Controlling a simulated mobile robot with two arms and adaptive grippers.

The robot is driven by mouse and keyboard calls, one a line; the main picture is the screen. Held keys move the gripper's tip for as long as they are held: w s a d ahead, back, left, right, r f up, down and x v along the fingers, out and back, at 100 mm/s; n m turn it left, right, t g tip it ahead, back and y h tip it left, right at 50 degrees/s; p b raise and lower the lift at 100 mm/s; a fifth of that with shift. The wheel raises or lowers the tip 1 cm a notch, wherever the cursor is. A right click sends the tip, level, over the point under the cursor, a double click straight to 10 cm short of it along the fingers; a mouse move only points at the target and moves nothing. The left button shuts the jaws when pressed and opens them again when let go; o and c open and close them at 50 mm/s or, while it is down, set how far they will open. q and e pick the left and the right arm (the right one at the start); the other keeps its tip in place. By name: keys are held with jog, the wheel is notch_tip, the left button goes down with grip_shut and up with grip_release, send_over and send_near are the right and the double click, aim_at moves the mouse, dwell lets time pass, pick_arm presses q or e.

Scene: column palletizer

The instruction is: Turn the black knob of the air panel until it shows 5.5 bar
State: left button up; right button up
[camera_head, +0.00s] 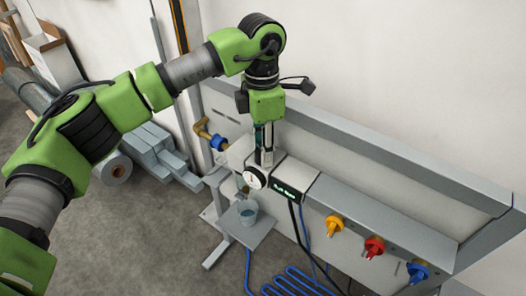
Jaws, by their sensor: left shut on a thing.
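The air panel (297,171) is a light grey unit on the wall rail, with a round white gauge (255,178) on its front. A dark display (289,191) with small green characters sits to the right of the gauge. The gauge's reading and the characters are too small to read. My left gripper (264,157) points down at the top of the air panel, just above and behind the gauge. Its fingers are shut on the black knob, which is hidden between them. My right gripper is not in view.
A small bucket (247,214) stands on a grey shelf (256,234) below the gauge. Yellow, red and blue fittings line the rail to the right: yellow (334,225), red (374,247), blue (417,271). A blue hose (290,281) lies below.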

pick_arm(q)
jog(key=shift+w+r+m, duration=0.1)
jog(key=shift+r+m, duration=0.05)
jog(key=shift+m, duration=0.25)
jog(key=o, duration=1.1)
jog(key=shift+c, duration=0.2)
notch_tip(320, 180, up, 12)
jog(key=shift+w, duration=0.25)
